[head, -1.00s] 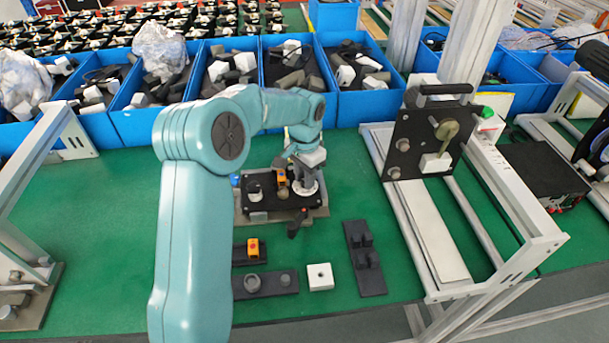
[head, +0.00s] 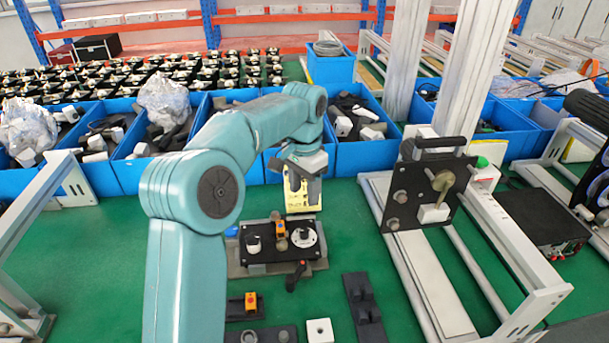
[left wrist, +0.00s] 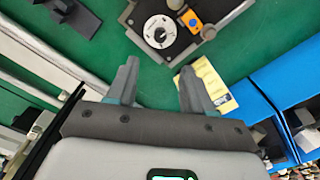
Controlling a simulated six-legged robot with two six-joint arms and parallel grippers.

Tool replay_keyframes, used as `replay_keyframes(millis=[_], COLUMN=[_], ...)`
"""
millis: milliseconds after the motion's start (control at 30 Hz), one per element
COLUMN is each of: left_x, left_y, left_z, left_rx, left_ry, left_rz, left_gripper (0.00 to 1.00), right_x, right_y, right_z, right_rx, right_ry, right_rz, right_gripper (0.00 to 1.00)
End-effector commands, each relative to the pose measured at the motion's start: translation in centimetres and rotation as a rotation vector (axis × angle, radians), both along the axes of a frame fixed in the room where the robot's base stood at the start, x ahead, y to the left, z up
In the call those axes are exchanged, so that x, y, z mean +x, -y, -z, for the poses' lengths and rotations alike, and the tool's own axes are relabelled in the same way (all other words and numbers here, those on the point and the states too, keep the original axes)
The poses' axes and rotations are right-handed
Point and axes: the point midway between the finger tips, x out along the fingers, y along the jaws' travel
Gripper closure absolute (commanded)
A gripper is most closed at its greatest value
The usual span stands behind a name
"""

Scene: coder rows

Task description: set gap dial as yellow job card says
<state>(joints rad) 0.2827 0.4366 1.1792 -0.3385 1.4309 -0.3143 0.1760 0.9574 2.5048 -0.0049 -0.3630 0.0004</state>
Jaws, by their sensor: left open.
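The black device panel (head: 268,252) lies on the green bench. My right gripper is out of view.
An orange switch (head: 280,228) and a white-topped knob (head: 254,244) share the panel. Dark blocks (head: 364,305) and a white block (head: 319,330) lie in front. Blue bins (head: 361,155) line the back. A metal frame with a black plate (head: 425,195) stands right.

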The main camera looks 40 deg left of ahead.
Motion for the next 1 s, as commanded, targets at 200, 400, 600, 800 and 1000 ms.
replay_keyframes(millis=[200, 400, 600, 800, 1000], left_x=[0.1, 0.0, 0.0, 0.0, 0.0], left_y=[0.0, 0.0, 0.0, 0.0, 0.0], left_z=[-2.9, -3.3, -3.2, -3.2, -3.2], left_rx=[0.000, -0.001, -0.001, 0.000, 0.000], left_ry=[0.001, -0.001, -0.001, 0.000, 0.000], left_rz=[0.001, 0.000, 0.000, 0.000, 0.000], left_gripper=[0.49, 0.49, 0.49, 0.49, 0.49], right_x=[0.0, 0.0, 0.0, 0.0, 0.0], right_y=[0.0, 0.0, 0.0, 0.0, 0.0], right_z=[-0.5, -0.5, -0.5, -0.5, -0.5], right_rx=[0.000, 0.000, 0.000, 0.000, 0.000], right_ry=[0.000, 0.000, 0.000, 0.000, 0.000], right_rz=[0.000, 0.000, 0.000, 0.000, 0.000], right_gripper=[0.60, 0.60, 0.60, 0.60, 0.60])
